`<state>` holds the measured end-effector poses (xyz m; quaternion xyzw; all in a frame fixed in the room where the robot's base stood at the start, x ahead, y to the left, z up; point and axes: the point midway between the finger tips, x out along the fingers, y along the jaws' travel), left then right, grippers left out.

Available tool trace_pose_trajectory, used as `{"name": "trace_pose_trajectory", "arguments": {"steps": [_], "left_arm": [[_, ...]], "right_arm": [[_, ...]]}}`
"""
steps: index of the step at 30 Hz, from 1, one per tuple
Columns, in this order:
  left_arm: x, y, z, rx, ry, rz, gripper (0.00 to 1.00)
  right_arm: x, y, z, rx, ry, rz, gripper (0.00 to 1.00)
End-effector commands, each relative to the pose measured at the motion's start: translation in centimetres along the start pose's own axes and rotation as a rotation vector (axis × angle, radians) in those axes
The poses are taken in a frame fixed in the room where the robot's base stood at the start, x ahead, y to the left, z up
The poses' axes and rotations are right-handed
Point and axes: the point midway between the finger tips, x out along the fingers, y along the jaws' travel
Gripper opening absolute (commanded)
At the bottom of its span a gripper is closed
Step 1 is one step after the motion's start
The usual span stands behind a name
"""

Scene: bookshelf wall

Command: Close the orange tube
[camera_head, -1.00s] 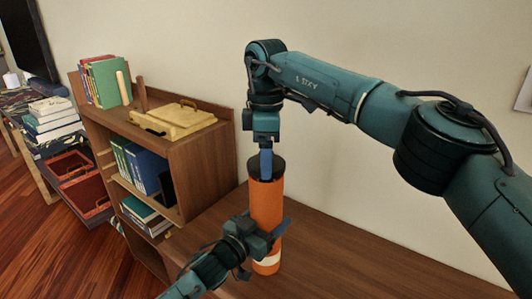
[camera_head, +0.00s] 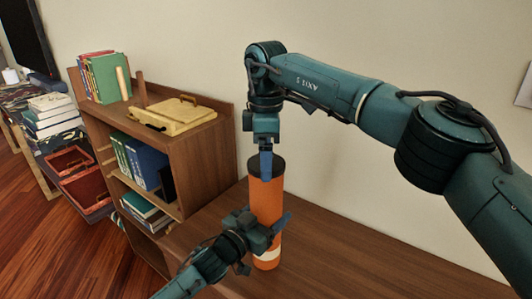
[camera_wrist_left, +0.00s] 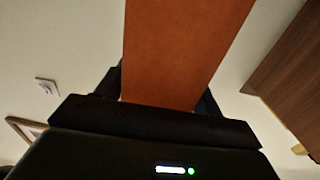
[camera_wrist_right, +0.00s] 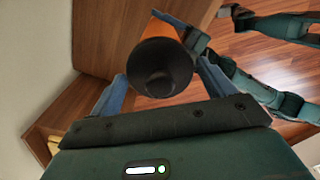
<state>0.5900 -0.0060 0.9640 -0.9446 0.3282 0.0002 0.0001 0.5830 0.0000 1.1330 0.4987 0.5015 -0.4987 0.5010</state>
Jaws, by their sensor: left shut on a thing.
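The orange tube (camera_head: 266,205) stands upright on the brown wooden surface in the head view, with a dark cap (camera_head: 267,166) on its top end. My left gripper (camera_head: 267,226) is shut around the tube's lower half; the left wrist view shows the orange wall (camera_wrist_left: 180,50) between its fingers. My right gripper (camera_head: 266,164) points down over the tube's top. In the right wrist view the dark cap (camera_wrist_right: 160,68) lies between its two blue fingers, which are spread on either side of it. How far the cap is seated is hard to tell.
The wooden surface (camera_head: 350,262) is bare right of the tube. A bookshelf (camera_head: 205,165) at left holds books and a yellow tray (camera_head: 172,116) on top. The pale wall (camera_head: 400,150) rises close behind the tube and right arm.

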Motion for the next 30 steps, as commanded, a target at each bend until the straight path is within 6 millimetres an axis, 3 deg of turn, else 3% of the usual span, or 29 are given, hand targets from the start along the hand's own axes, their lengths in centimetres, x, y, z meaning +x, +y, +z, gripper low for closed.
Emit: {"name": "trace_pose_trajectory", "arguments": {"steps": [6, 14, 24, 30], "left_arm": [[0.0, 0.0, 0.0, 0.000, -0.001, 0.000, 0.26], [0.0, 0.0, 0.0, 0.000, -0.001, 0.001, 0.26], [0.0, 0.0, 0.1, 0.000, -0.001, 0.000, 0.26], [0.0, 0.0, 0.1, 0.000, -0.001, 0.001, 0.26]], "right_arm": [[0.0, 0.0, 0.0, 0.000, 0.000, 0.000, 0.97], [-0.4, 0.0, 0.0, 0.000, 0.001, 0.001, 0.97], [-5.7, 0.0, -0.1, 0.002, 0.000, 0.003, 0.97], [-7.3, 0.0, 0.0, 0.000, 0.000, 0.000, 0.97]]}}
